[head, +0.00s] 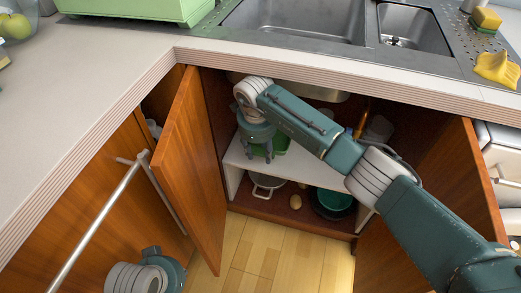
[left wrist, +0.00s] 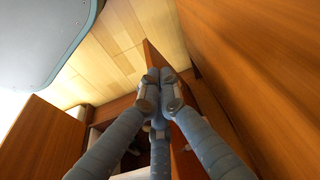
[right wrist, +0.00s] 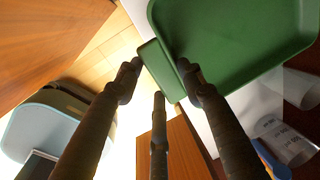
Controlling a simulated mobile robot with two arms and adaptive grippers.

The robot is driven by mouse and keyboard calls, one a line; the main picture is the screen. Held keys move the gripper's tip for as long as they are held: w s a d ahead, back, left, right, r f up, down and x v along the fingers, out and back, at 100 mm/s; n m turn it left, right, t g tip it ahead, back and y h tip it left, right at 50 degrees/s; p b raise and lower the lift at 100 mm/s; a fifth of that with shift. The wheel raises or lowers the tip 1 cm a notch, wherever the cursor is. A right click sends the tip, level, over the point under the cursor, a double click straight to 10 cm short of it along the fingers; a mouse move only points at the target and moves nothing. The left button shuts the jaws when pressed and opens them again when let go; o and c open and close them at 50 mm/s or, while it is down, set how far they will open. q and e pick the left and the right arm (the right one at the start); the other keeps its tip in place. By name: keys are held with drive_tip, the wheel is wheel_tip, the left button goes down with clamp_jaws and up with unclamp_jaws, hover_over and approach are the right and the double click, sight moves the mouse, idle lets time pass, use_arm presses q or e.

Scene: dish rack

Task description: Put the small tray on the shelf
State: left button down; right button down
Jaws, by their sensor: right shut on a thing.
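The small green tray (head: 281,143) is inside the open cabinet under the sink, partly hidden by my right gripper in the head view. My right gripper (head: 260,154) points down and is shut on the tray's rim. In the right wrist view the tray (right wrist: 235,35) fills the upper right, and my right fingers (right wrist: 160,78) are at its near edge. The white shelf (head: 310,173) lies below the tray; I cannot tell whether they touch. My left gripper (left wrist: 159,82) has two fingertips close together; its grip is unclear. In the head view only its wrist shows, bottom left.
The left cabinet door (head: 190,165) stands open beside my right gripper. The right door (head: 435,190) is also open. A white pot (head: 267,185) and a dark green pan (head: 333,202) stand under the shelf. Transparent glasses (right wrist: 290,140) are right of the tray.

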drive_tip(key=shift+w, duration=0.5)
use_arm(q)
drive_tip(key=shift+w, duration=0.45)
use_arm(e)
drive_tip(key=shift+r, duration=0.1)
